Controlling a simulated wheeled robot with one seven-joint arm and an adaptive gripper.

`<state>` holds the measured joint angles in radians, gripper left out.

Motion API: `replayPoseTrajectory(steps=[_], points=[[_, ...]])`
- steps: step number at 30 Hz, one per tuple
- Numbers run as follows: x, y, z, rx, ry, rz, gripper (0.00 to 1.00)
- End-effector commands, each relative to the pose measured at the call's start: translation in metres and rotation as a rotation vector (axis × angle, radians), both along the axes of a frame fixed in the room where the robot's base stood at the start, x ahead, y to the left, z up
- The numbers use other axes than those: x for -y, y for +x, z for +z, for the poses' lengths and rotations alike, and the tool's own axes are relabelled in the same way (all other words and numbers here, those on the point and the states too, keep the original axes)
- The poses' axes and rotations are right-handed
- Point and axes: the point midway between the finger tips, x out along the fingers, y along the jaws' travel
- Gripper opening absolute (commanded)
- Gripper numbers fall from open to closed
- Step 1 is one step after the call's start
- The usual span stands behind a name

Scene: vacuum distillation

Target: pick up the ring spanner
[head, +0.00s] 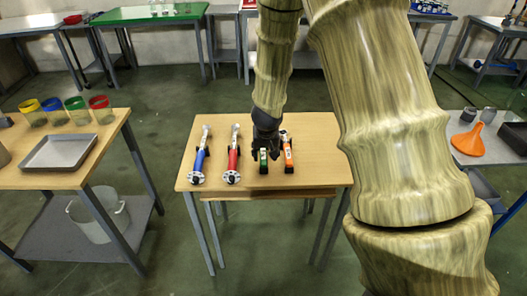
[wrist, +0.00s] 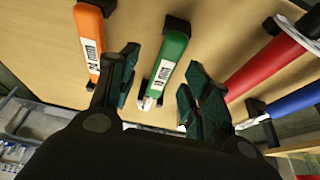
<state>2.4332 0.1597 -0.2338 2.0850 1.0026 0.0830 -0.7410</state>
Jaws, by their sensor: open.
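Several tools with coloured handles lie side by side on a small wooden table (head: 310,150): blue (head: 200,160), red (head: 234,160), green (head: 263,161) and orange (head: 287,156). I cannot tell for sure which is the ring spanner. My gripper (head: 265,146) is above the green-handled tool and hides part of it in the head view. In the wrist view, my gripper (wrist: 162,62) is open, with the green handle (wrist: 168,58) between and beyond its fingers, apparently untouched. The orange handle (wrist: 90,40) lies left of the fingers, the red (wrist: 268,68) and blue (wrist: 295,101) right.
Small black holders (wrist: 175,25) stand by the handles. A left bench carries a metal tray (head: 60,152) and coloured-rim beakers (head: 76,110). Floor shows between the benches and the table.

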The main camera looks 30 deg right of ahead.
Motion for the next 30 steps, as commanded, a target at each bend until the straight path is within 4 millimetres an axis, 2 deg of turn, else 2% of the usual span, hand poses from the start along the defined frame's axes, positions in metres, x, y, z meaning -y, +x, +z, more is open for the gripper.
replayPoseTrajectory(steps=[5, 17, 25, 26, 30], points=[[0.001, 0.003, -0.006, 0.0, 0.001, -0.002, 0.48], [0.007, 0.021, -0.045, -0.001, 0.001, -0.004, 0.48], [0.008, 0.022, -0.047, 0.001, 0.0, -0.003, 0.48], [0.008, 0.022, -0.047, 0.001, 0.0, -0.003, 0.45], [0.008, 0.022, -0.047, 0.001, 0.0, -0.003, 0.19]])
